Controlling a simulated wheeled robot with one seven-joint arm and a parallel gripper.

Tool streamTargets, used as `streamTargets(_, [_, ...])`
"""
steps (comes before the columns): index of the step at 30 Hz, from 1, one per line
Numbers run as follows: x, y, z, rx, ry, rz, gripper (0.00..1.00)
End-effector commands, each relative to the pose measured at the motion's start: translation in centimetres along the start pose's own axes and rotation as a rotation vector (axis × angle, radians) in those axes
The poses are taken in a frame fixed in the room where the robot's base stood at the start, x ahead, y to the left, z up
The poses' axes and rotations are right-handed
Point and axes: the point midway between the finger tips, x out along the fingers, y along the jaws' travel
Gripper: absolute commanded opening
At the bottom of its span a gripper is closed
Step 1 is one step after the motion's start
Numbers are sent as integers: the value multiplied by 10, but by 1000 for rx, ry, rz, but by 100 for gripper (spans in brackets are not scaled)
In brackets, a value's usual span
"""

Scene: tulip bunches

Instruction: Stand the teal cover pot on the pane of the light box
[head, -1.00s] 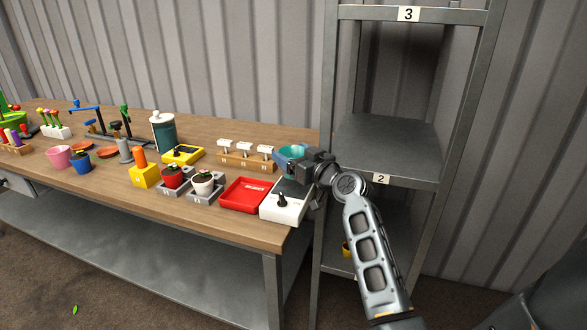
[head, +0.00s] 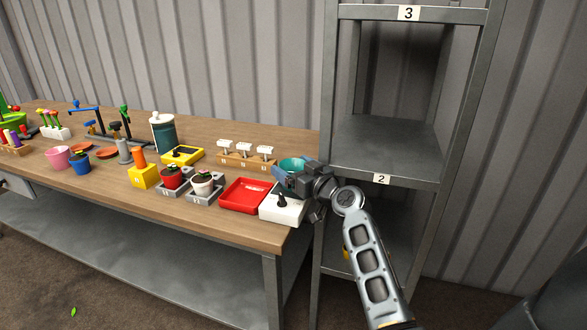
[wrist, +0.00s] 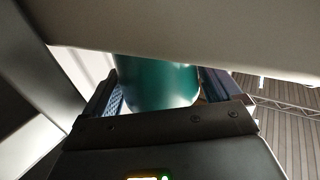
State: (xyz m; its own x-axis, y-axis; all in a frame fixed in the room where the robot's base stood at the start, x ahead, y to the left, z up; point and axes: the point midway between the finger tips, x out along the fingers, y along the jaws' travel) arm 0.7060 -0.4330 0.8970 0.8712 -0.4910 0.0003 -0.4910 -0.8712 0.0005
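The teal cover pot (head: 292,164) is upright in my gripper (head: 287,178), over the back part of the white light box (head: 281,213) at the bench's right end. The wrist view shows the pot's teal side (wrist: 157,82) between the two fingers of my gripper (wrist: 165,88), which is shut on it. The light box has a black knob (head: 282,200) on its front part. My gripper hides most of the pane and the pot's foot, so I cannot tell whether the pot touches the pane.
A red tray (head: 244,195) sits just left of the light box. A wooden rack with white-topped pieces (head: 247,160) stands behind the tray. A grey metal shelf unit (head: 386,140) stands close at the right.

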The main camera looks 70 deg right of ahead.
Motion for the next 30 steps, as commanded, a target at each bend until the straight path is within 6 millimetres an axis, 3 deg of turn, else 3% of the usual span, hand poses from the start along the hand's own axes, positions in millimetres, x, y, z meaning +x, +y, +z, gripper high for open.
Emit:
streamTargets(6, [-3,0,-2,0,-1,1,91])
streamTargets(21, [-98,0,0,0,-1,1,91])
streamTargets(30, [-120,0,-2,1,0,0,91])
